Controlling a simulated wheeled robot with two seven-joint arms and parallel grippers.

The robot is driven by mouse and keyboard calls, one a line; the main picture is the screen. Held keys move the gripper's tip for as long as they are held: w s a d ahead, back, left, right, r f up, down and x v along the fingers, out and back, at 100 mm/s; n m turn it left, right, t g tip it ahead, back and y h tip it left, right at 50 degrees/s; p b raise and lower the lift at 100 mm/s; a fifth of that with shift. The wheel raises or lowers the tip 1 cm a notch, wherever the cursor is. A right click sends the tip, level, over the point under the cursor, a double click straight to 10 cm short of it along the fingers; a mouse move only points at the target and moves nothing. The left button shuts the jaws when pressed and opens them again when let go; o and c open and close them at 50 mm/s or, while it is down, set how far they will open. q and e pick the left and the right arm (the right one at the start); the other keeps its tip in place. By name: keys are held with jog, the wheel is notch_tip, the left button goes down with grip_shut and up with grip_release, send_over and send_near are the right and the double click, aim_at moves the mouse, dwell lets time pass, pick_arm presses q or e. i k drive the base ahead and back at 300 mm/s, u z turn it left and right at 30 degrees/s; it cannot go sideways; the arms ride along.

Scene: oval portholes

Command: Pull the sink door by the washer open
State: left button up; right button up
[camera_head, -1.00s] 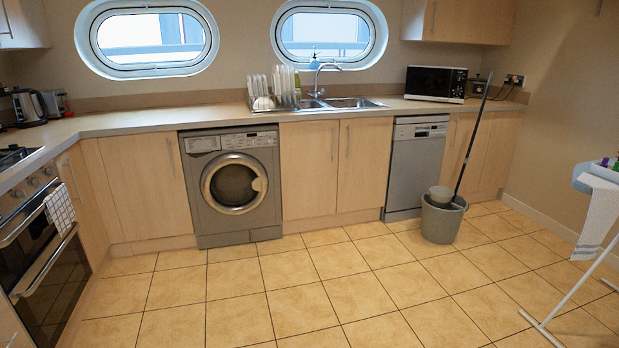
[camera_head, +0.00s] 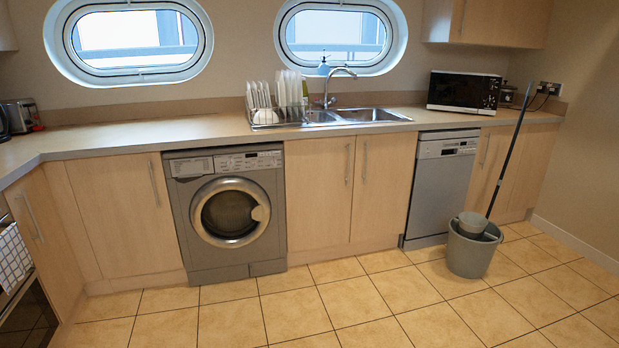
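The sink door by the washer (camera_head: 316,198) is a pale wood panel under the sink, just right of the grey washer (camera_head: 230,212). It is shut, with a thin vertical metal handle (camera_head: 348,164) near its upper right edge. The other sink door (camera_head: 383,190) adjoins it on the right and is also shut, with its handle (camera_head: 364,163) near its upper left edge. The sink (camera_head: 345,116) is set in the worktop above. Neither of my grippers shows in the view.
A grey bucket (camera_head: 473,252) with a mop stands before the dishwasher (camera_head: 440,190), on the right. The tiled floor (camera_head: 310,300) in front of the washer and sink doors is clear. An oven (camera_head: 24,312) is at the left edge.

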aim_at(319, 172)
jog(key=z, duration=0.15)
jog(key=i, duration=2.75)
jog(key=u, duration=0.25)
jog(key=i, duration=0.85)
jog(key=u, duration=0.1)
